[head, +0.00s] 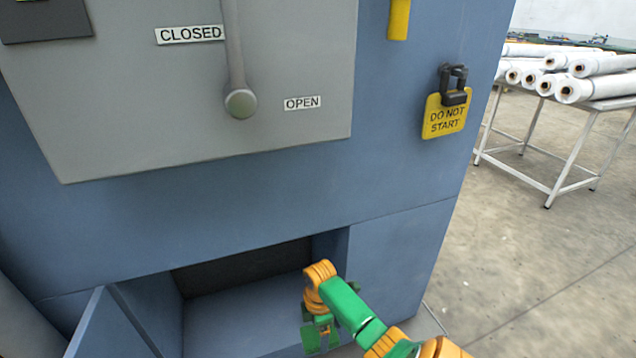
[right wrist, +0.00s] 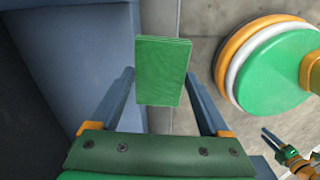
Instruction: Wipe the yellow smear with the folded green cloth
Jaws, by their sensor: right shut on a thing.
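The folded green cloth (right wrist: 164,70) is a flat, layered rectangle between the fingers of my right gripper (right wrist: 160,88). The right gripper is shut on it. In the head view the right gripper (head: 320,328) is at the bottom middle, in front of the press's open lower compartment, and the cloth (head: 311,341) shows as a small green patch below it. A small gripper at the lower right of the right wrist view looks like my left gripper (right wrist: 276,145); it is too small to read. I see no yellow smear in either view.
The blue press (head: 400,200) fills the left and middle, with a lever (head: 240,103) and a yellow DO NOT START tag (head: 444,117). A compartment door (head: 108,328) stands open at lower left. A table (head: 553,190) of white rolls is at right. The floor between is clear.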

